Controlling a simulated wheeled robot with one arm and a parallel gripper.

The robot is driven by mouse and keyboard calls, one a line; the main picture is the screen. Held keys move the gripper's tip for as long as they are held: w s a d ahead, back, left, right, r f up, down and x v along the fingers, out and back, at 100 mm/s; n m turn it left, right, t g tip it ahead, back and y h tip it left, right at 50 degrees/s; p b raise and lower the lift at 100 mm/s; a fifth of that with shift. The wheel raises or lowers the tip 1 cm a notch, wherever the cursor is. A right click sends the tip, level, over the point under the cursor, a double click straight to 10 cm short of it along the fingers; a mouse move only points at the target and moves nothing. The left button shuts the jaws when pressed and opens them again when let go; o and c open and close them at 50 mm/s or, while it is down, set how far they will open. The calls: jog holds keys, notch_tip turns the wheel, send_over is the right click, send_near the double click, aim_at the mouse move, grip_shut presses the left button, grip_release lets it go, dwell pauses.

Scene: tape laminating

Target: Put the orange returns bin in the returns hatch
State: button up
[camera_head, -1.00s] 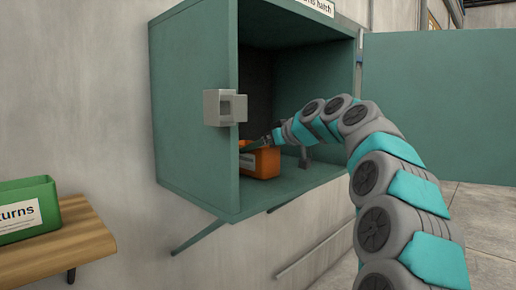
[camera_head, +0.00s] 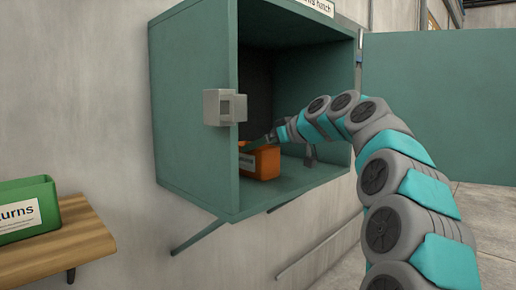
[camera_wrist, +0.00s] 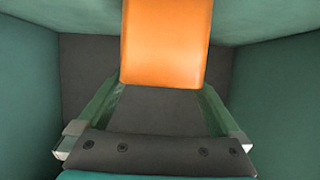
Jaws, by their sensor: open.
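The orange returns bin (camera_head: 265,163) rests on the floor of the green returns hatch (camera_head: 300,180), inside it, partly hidden behind the hatch's front edge and latch side. In the wrist view the bin (camera_wrist: 166,42) is a plain orange face at top centre. My gripper (camera_wrist: 163,88) is open, with its two green fingers left and right of the bin's near edge. I cannot tell whether they touch it. In the head view my gripper (camera_head: 268,139) is inside the hatch at the bin's top and only partly visible.
The hatch door (camera_head: 435,105) stands wide open to the right. A grey latch box (camera_head: 225,107) sits on the hatch's front edge. A green bin (camera_head: 28,210) stands on a wooden bench (camera_head: 60,245) at lower left.

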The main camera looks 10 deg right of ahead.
jog(key=v, duration=1)
jog(key=shift+s+d+b, duration=0.15)
jog(key=shift+s+b, duration=0.05)
jog(key=shift+b, duration=0.15)
